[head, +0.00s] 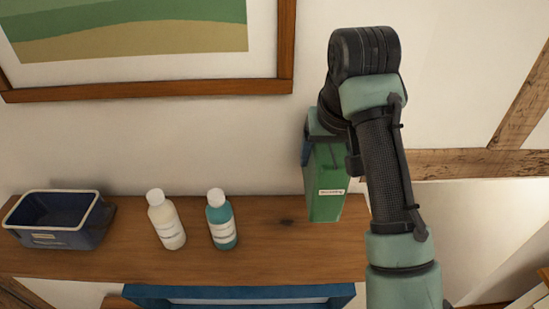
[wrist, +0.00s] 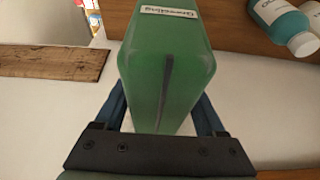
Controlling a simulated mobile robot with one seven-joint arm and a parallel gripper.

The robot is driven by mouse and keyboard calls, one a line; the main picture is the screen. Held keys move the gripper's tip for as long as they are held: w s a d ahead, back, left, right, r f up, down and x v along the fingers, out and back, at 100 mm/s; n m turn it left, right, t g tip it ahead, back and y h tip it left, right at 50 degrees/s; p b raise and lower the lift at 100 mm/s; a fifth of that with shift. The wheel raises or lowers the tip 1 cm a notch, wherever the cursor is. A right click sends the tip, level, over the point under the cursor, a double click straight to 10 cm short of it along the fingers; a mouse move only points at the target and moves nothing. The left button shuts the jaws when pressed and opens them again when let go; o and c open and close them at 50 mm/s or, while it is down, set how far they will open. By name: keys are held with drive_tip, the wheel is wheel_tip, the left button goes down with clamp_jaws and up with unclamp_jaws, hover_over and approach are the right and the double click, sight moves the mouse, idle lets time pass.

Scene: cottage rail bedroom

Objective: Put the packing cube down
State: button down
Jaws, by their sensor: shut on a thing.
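The packing cube (head: 327,180) is a green upright block with a small white label. It also fills the middle of the wrist view (wrist: 165,65). My gripper (head: 306,150) is shut on it, with blue fingers on both sides in the wrist view (wrist: 163,110). In the head view the cube is at the right end of a wooden shelf (head: 275,262), with its lower end over the shelf top. I cannot tell whether it touches the wood. My arm hides part of the shelf's right end.
A white bottle (head: 167,222) and a teal bottle (head: 222,222) stand left of the cube. A dark blue bin (head: 52,222) is at the shelf's left end. A framed picture (head: 150,92) hangs above. Bare shelf lies between the teal bottle and the cube.

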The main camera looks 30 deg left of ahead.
sight(333, 162)
drive_tip(key=f+p, duration=0.3)
drive_tip(key=f, duration=0.6)
drive_tip(key=shift+s, duration=0.2)
drive_tip(key=shift+w+f, duration=0.1)
drive_tip(key=shift+f, duration=0.3)
drive_tip(key=shift+f, duration=0.15)
unclamp_jaws()
drive_tip(key=b+v, duration=0.2)
drive_tip(key=v, duration=1)
